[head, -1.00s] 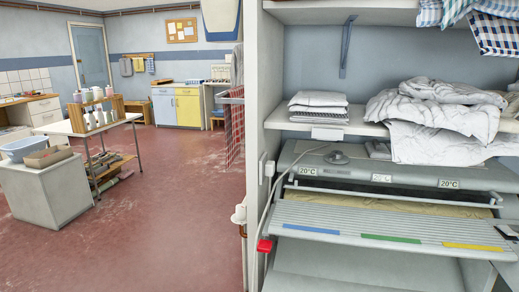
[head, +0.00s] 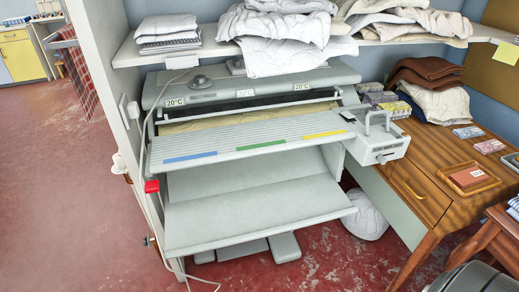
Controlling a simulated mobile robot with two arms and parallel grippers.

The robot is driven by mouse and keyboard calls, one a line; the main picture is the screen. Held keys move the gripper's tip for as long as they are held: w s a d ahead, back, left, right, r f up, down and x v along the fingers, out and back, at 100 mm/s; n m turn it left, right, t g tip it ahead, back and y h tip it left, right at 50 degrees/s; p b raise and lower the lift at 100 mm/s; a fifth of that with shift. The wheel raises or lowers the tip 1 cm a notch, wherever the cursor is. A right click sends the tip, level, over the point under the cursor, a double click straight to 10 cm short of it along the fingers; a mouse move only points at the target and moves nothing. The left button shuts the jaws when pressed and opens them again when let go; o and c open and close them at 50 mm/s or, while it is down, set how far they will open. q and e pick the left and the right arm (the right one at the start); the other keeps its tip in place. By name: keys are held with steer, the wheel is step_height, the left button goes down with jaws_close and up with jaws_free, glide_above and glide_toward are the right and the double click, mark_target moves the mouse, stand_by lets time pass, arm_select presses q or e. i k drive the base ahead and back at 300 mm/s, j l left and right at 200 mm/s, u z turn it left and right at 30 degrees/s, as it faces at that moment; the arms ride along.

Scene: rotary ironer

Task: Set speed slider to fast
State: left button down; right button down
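The rotary ironer (head: 240,215) stands in the middle of the head view, below a shelf. Its feed board (head: 190,147) carries blue, green and yellow strips. A grey box (head: 377,147) with a handle sits at the ironer's right end and has small dark details on its front. A small dark piece (head: 347,116) lies at the right end of the feed board. A round knob (head: 202,81) is on the top cover at the left. I cannot tell which part is the speed slider or its setting. Neither gripper is in view.
A wooden desk (head: 412,195) with a small tray (head: 470,178) stands to the right. A white bundle (head: 365,215) lies on the floor between ironer and desk. A cord with a red piece (head: 152,186) hangs at the left. Red floor (head: 70,200) is open at left.

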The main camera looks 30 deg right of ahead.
mark_target(381, 158)
steer(key=z, duration=1.9)
